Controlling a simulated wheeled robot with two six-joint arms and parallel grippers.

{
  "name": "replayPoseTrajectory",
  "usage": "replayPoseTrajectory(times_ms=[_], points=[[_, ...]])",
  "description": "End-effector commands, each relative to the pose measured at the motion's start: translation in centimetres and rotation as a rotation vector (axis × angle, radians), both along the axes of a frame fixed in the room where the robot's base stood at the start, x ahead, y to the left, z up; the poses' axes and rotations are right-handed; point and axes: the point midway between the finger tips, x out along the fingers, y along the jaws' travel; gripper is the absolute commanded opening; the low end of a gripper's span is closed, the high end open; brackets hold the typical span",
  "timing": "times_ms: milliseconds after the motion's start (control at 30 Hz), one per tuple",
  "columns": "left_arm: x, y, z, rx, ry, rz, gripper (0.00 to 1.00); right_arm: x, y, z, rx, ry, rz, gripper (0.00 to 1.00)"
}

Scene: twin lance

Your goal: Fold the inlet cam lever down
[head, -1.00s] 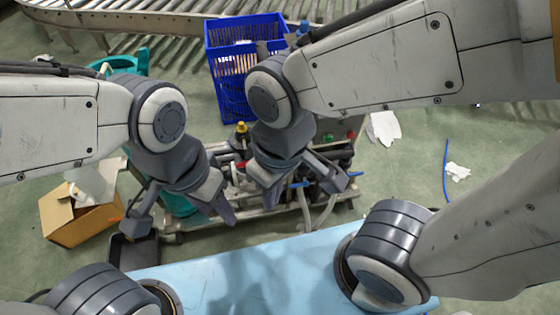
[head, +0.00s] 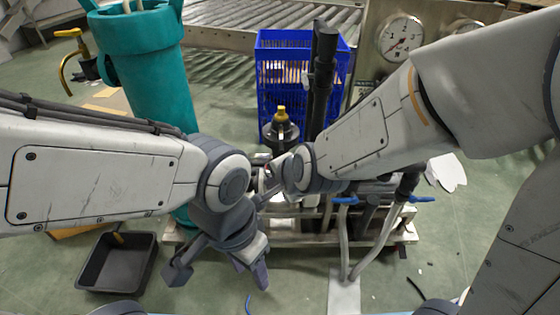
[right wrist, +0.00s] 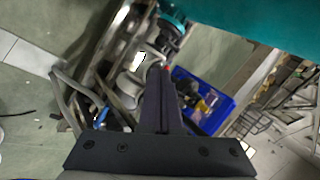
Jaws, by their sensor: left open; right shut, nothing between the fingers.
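I cannot clearly pick out the inlet cam lever; my right arm hides part of the pipework around it. The low skid (head: 300,238) carries pipes, hoses and blue-handled valves (head: 421,199), beside a tall teal vessel (head: 150,75). My right gripper (head: 264,190) is shut and empty over the skid's left part, close to the vessel. In the right wrist view its closed fingers (right wrist: 155,75) reach toward metal fittings and a small red part; contact cannot be told. My left gripper (head: 220,275) is open and empty, pointing down in front of the skid.
A black tray (head: 118,262) lies on the floor left of my left gripper. A blue crate (head: 283,45) and a roller conveyor (head: 225,37) stand behind the skid. A gauge panel (head: 400,40) is at back right. Hoses (head: 345,250) hang at the front.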

Motion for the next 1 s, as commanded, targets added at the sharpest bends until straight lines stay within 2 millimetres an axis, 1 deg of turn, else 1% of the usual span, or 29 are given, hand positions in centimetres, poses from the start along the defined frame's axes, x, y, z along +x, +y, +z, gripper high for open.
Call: replayPoseTrajectory(times_ms=[33,100,167,200,300,400,500,633,767,833,967,1000], points=[[0.0,0.0,-4.0,0.000,0.000,0.000,0.50,1.5,0.5,-3.9,0.109,-0.015,-0.136,0.00],[0.0,-0.1,-6.6,0.000,0.000,0.000,0.50,3.7,0.8,-6.0,0.286,-0.041,-0.344,0.00],[0.0,-0.1,-8.9,0.000,0.000,0.000,0.50,5.4,0.7,-7.7,0.444,-0.068,-0.515,0.00],[0.0,-0.1,-10.3,0.000,0.000,0.000,0.50,6.4,0.6,-8.7,0.554,-0.088,-0.622,0.00],[0.0,-0.2,-13.7,0.000,0.000,0.000,0.50,8.4,0.1,-10.9,0.826,-0.142,-0.853,0.00],[0.0,-0.2,-16.4,0.000,0.000,0.000,0.50,9.6,-0.8,-12.4,1.074,-0.198,-1.017,0.00],[0.0,-0.2,-18.2,0.000,0.000,0.000,0.50,10.2,-1.6,-13.3,1.275,-0.244,-1.117,0.00],[0.0,-0.2,-19.3,0.000,0.000,0.000,0.50,10.5,-2.3,-13.5,1.439,-0.283,-1.177,0.00],[0.0,-0.2,-19.7,0.000,0.000,0.000,0.50,11.0,-2.6,-13.5,1.500,-0.297,-1.196,0.00],[0.0,-0.2,-19.9,0.000,0.000,0.000,0.50,11.7,-2.6,-13.6,1.506,-0.298,-1.198,0.00],[0.0,-0.2,-20.7,0.000,0.000,0.000,0.50,13.9,-2.9,-14.0,1.505,-0.300,-1.198,0.00],[0.0,-0.2,-21.1,0.000,0.000,0.000,0.50,14.7,-2.9,-14.2,1.506,-0.299,-1.199,0.00]])
